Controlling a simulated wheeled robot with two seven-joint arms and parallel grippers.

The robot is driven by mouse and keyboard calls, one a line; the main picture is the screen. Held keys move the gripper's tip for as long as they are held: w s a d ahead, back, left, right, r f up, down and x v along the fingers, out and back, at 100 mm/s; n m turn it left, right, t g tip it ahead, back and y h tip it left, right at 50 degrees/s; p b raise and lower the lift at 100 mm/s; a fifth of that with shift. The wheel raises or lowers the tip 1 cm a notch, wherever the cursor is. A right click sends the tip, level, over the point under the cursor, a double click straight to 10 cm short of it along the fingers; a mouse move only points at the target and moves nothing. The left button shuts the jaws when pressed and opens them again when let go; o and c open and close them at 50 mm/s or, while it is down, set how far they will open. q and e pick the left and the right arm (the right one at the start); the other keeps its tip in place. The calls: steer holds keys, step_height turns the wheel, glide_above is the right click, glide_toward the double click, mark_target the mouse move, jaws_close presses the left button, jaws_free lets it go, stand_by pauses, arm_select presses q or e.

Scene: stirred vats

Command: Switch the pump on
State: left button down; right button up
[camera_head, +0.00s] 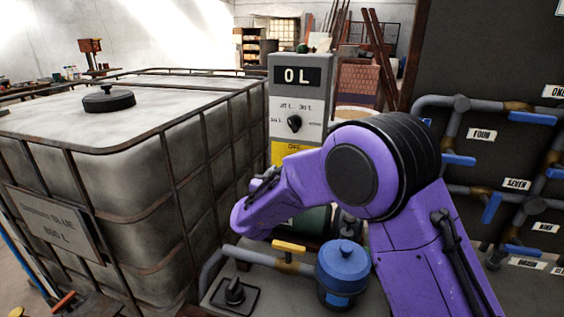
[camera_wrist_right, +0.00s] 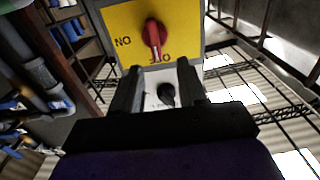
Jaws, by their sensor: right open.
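The control box (camera_head: 312,70) stands in the middle of the head view, with a display reading "0 L" and a black dial (camera_head: 294,123). Its yellow switch plate (camera_head: 288,150) reads "OFF" at the top; my right arm hides the rest. In the right wrist view the plate (camera_wrist_right: 120,22) appears upside down, with "ON" at left. Its red knob (camera_wrist_right: 155,38) has a white mark pointing down, towards a partly covered label. My right gripper (camera_wrist_right: 160,78) is open and empty, its fingers below the knob in that picture. The black dial shows between them. My left gripper is not in view.
A caged tank (camera_head: 120,150) fills the left. A blue lidded canister (camera_head: 341,270), a pipe with a yellow valve handle (camera_head: 289,246) and a black floor knob (camera_head: 234,291) stand low in front. A dark panel of labelled pipes (camera_head: 480,70) stands at right.

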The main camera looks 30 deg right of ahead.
steer(key=p+x, duration=0.1)
steer(key=x, duration=0.5)
steer(key=shift+d+r, duration=0.2)
steer(key=shift+d, duration=0.3)
steer(key=shift+s, duration=0.2)
steer(key=c, duration=0.6)
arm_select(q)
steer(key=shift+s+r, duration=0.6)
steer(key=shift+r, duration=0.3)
arm_select(e)
steer(key=shift+w, duration=0.1)
jaws_close()
